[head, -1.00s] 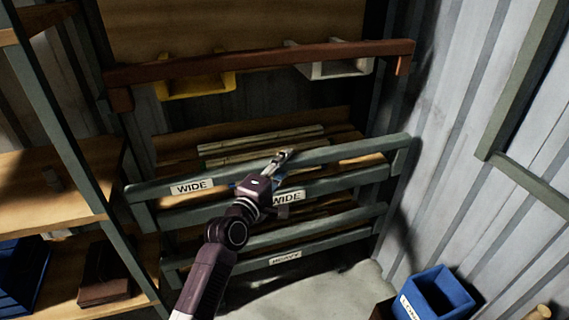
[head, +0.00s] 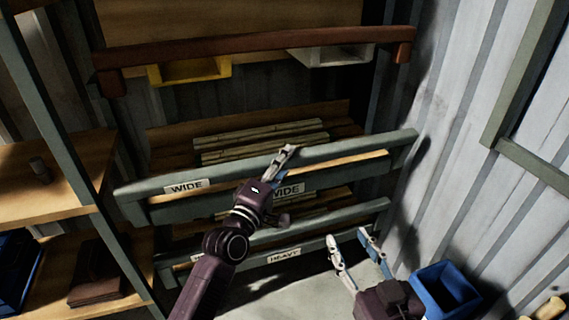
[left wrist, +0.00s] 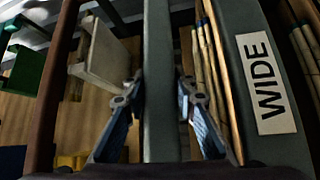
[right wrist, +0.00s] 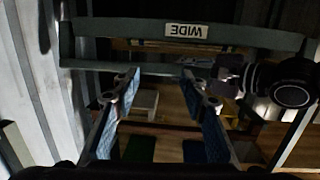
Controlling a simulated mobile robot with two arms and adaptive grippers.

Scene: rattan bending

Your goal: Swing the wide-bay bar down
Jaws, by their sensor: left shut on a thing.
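The wide-bay bar is a grey-green bar (head: 345,152) with a WIDE label (head: 186,187) near its left end. It stands out in front of the wide bay, slightly above a fixed rail (head: 345,184) that also carries a WIDE label. My left gripper (head: 287,156) is shut on the bar right of its middle. In the left wrist view the bar (left wrist: 159,60) runs between the two fingers. My right gripper (head: 352,250) is open and empty at lower right, apart from the bar; its fingers show in the right wrist view (right wrist: 160,85).
A red-brown bar (head: 260,42) spans the bay above, by a yellow bin (head: 190,72) and a white bin (head: 330,57). Light rods (head: 262,137) lie behind the wide-bay bar. A blue bin (head: 445,290) stands at lower right, near the corrugated wall (head: 480,150). Side shelves are at left.

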